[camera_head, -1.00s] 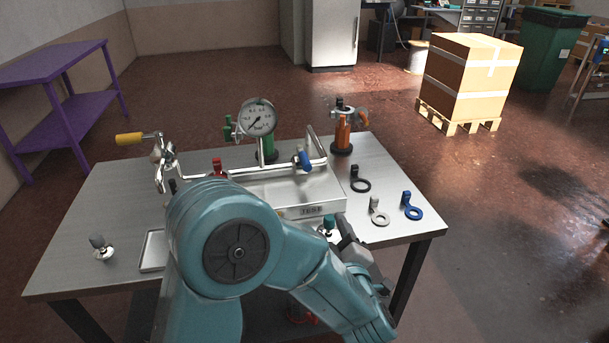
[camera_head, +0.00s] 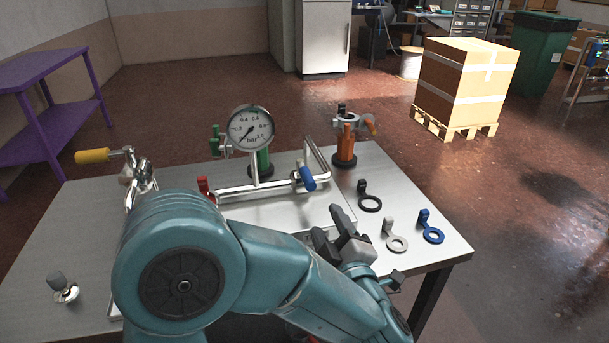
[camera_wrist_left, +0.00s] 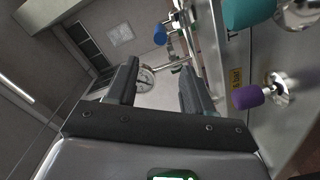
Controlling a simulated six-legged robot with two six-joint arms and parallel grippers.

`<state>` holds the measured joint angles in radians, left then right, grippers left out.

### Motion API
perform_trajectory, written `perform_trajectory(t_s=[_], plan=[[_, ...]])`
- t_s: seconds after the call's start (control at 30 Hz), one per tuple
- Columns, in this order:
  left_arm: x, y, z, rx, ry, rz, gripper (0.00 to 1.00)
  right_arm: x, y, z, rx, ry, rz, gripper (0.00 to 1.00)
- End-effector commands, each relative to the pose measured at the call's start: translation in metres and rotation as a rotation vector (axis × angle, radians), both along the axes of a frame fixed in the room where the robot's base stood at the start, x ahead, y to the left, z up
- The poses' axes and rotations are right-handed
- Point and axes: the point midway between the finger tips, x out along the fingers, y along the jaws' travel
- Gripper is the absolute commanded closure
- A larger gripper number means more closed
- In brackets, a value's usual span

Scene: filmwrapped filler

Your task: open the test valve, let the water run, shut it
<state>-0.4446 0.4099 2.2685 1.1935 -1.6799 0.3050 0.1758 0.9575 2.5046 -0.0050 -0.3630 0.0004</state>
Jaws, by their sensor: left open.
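My left gripper (camera_head: 334,232) is open and empty, over the front right part of the steel test stand (camera_head: 275,208). In the left wrist view its two fingers (camera_wrist_left: 160,88) stand apart, with a round gauge visible between them. The wrist view shows a teal knob (camera_wrist_left: 245,12) and a purple knob (camera_wrist_left: 248,97) beside a yellow label (camera_wrist_left: 237,77); neither is between the fingers. The stand carries a blue-handled valve (camera_head: 307,178), a red-handled valve (camera_head: 204,187) and a pressure gauge (camera_head: 250,129). I cannot tell which is the test valve. My right gripper is out of view.
The steel table (camera_head: 40,235) holds black (camera_head: 370,203), grey (camera_head: 396,243) and blue (camera_head: 431,233) ring tags at right. A yellow-handled lever (camera_head: 93,156) and a grey-capped fitting (camera_head: 62,287) stand at left. An orange bottle (camera_head: 345,143) stands at the back.

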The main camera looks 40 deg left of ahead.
Motion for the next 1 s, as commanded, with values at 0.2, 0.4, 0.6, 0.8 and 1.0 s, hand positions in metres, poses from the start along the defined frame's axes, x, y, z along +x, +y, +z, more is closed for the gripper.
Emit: perform_trajectory(t_s=[0.2,0.4,0.6,0.8,1.0], plan=[[0.015,0.02,-0.001,-0.002,0.0,0.006,0.48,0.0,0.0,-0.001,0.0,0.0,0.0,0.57],[0.045,0.055,-0.001,-0.001,0.001,0.006,0.48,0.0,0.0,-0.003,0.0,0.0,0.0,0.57],[0.075,0.09,-0.001,0.0,0.0,0.005,0.48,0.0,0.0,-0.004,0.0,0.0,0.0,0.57],[0.096,0.113,-0.001,0.0,0.001,0.003,0.48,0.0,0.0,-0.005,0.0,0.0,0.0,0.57],[0.103,0.121,0.0,0.001,0.001,0.0,0.48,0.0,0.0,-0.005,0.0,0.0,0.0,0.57]])
